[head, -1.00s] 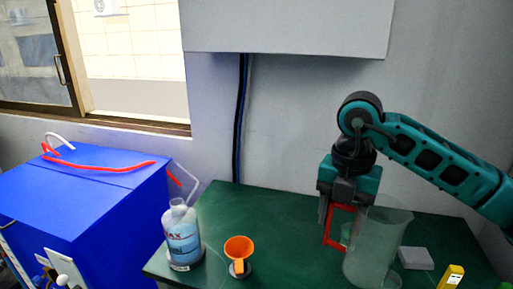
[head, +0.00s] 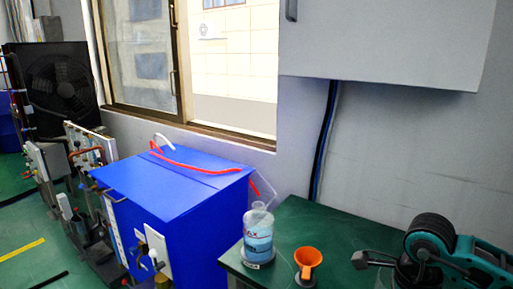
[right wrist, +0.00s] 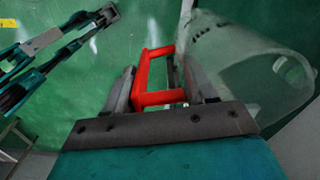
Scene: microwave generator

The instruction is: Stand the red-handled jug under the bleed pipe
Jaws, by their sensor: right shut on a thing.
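The clear jug (right wrist: 245,75) with the red handle (right wrist: 141,75) shows in the right wrist view. My right gripper (right wrist: 158,68) is shut on that handle, with the jug body to its right. The jug's open rim points to the right of that picture. In the head view, part of my right arm shows at the lower right, and the jug cannot be made out. I cannot tell which pipe is the bleed pipe; small pipework with a copper-coloured pipe (head: 88,152) stands at the left. My left gripper cannot be made out.
A blue cabinet (head: 165,195) with a red hose (head: 195,163) on top stands left of the green table (head: 335,240). A bluish bottle (head: 258,238) and an orange funnel (head: 308,258) stand near the table's left edge. A cupboard (head: 385,40) hangs above. Green floor shows at the left.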

